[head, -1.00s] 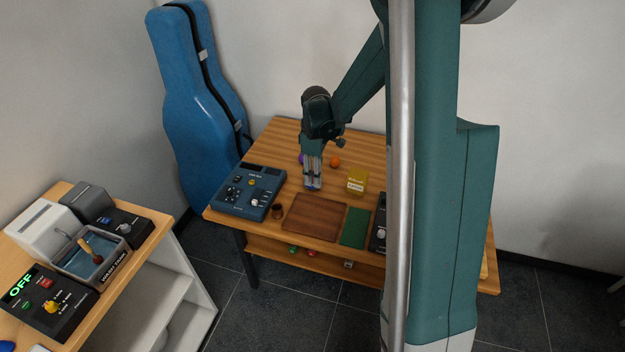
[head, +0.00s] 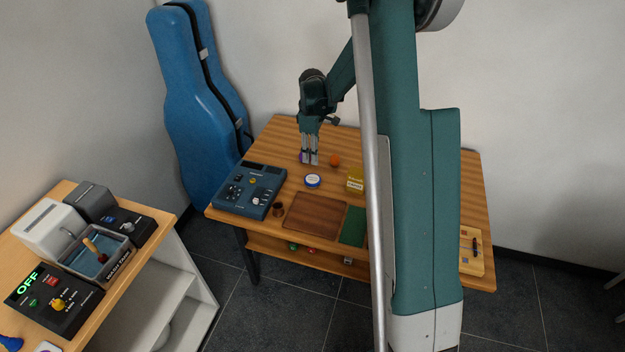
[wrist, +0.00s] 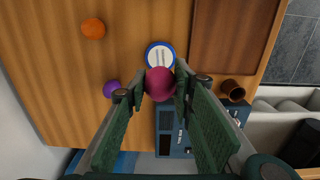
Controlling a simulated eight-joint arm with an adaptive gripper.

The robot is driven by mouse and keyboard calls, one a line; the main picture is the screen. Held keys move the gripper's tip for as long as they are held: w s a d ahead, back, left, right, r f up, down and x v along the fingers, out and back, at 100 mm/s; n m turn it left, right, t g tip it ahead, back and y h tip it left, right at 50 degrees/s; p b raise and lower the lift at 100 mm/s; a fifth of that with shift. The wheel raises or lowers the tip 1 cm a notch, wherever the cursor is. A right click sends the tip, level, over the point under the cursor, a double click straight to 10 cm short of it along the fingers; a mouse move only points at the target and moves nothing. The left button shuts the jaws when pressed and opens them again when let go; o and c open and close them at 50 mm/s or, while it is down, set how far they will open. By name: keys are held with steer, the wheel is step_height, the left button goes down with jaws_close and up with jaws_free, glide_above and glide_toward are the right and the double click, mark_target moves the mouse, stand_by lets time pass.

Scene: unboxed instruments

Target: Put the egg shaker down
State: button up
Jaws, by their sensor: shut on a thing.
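The crimson egg shaker (wrist: 160,84) sits between the fingertips of my gripper (wrist: 158,90) in the wrist view. My gripper is shut on it, pointing down over the table. In the head view my gripper (head: 309,161) is over the back left part of the table; the shaker cannot be made out there. The shaker appears close to a round blue-and-white tin (wrist: 160,51) in the wrist view. I cannot tell its exact height above the wood.
A purple round item (wrist: 111,89) and an orange one (wrist: 93,28) lie nearby. A blue drum machine (head: 248,190), small brown cup (head: 278,209), brown board (head: 314,213), green mat (head: 353,227) and yellow box (head: 355,179) are on the wooden table (head: 425,165). Bare wood lies around the orange item.

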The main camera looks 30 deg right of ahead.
glide_above(313, 179)
steer(key=shift+w+f, duration=0.15)
steer(key=shift+f, duration=3)
steer(key=shift+f, duration=1.85)
steer(key=shift+f+b, duration=0.2)
steer(key=shift+b, duration=0.25)
steer(key=o, duration=0.9)
steer(key=shift+c, duration=0.2)
steer(key=shift+r, duration=0.15)
step_height(313, 179, up, 12)
steer(key=shift+a+r+p, duration=0.1)
steer(key=shift+p, duration=0.45)
